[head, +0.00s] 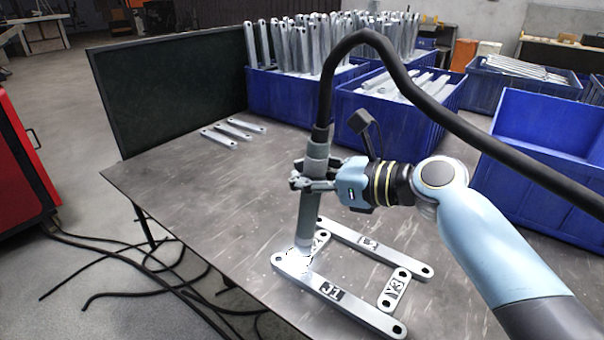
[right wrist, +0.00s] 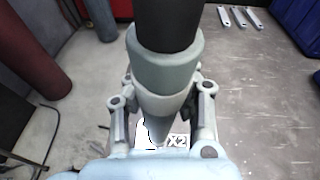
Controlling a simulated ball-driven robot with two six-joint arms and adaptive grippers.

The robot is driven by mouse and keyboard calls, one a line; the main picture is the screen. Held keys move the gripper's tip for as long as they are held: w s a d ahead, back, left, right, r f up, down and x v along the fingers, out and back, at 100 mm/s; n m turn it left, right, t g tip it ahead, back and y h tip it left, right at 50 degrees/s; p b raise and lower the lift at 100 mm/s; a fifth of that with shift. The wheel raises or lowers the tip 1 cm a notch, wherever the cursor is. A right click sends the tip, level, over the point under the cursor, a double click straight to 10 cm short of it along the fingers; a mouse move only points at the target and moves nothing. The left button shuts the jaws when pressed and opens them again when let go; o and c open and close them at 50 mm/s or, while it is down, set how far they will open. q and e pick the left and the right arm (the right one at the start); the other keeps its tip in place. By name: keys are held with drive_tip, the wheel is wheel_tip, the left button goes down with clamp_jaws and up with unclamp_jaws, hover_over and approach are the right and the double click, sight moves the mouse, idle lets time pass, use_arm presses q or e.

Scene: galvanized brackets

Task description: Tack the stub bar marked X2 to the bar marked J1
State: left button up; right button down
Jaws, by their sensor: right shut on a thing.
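My right gripper (head: 312,181) is shut around a grey-green welding torch (head: 309,212) with a thick black cable. The torch stands nearly upright, its nozzle down at the left end of the bar marked J1 (head: 352,308). The stub bar marked X2 (head: 321,240) lies between J1 and a second long bar, partly hidden behind the torch. In the right wrist view the torch (right wrist: 165,65) sits between the fingers (right wrist: 160,108), with the X2 label (right wrist: 178,141) below. A bright patch shows by the nozzle; I cannot tell whether it is an arc. My left gripper is out of view.
The second long bar (head: 365,243) lies behind J1, its label unclear. A stub marked Y3 (head: 394,290) joins the two at the right. Several loose bars (head: 232,129) lie at the back of the table. Blue crates (head: 393,125) line the far side, beside a dark screen (head: 175,88).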

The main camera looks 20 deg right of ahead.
idle(0.7)
drive_tip(key=shift+s+f, duration=0.1)
drive_tip(key=shift+f, duration=0.1)
idle(1.0)
wheel_tip(320, 180, up, 6)
drive_tip(key=p, duration=0.6)
drive_tip(key=shift+f+p, duration=0.2)
drive_tip(key=shift+p, duration=0.15)
drive_tip(key=shift+f, duration=0.15)
